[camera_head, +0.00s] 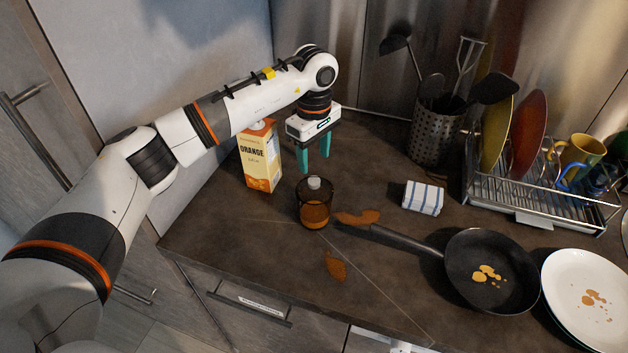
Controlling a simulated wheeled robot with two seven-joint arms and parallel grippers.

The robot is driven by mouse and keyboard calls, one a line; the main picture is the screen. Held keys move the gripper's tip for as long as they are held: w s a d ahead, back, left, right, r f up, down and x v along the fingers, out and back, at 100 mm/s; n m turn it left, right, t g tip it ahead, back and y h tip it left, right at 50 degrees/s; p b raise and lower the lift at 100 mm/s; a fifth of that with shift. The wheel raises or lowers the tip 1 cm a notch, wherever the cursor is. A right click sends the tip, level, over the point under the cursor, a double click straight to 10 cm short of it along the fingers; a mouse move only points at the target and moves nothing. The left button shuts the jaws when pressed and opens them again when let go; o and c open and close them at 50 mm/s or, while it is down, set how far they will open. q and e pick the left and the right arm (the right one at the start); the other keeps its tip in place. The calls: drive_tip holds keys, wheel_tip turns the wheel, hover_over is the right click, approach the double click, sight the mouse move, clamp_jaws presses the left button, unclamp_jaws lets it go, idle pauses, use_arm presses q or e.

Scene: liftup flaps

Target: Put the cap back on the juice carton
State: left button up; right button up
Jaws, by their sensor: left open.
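The orange juice carton (261,166) stands upright at the back left of the counter, its top partly hidden by my left arm. I cannot tell whether its spout is covered. My left gripper (314,168) hangs with its teal fingers pointing down, just right of the carton, open and with nothing between the fingers. A small whitish piece (314,183), possibly the cap, shows at the back rim of a glass below the fingers. I cannot tell whether it lies behind the glass or touches it. My right gripper is out of view.
The glass (314,214) holds brown-orange liquid. Orange spills (335,266) lie near it. A frying pan (490,275), plate (585,300), folded cloth (423,198), utensil holder (436,135) and dish rack (535,200) take up the right side. The front middle counter is mostly clear.

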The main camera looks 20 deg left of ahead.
use_arm(q)
wheel_tip(320, 180, down, 6)
drive_tip(key=shift+p, duration=0.5)
drive_tip(key=shift+c, duration=0.4)
drive_tip(key=c, duration=1)
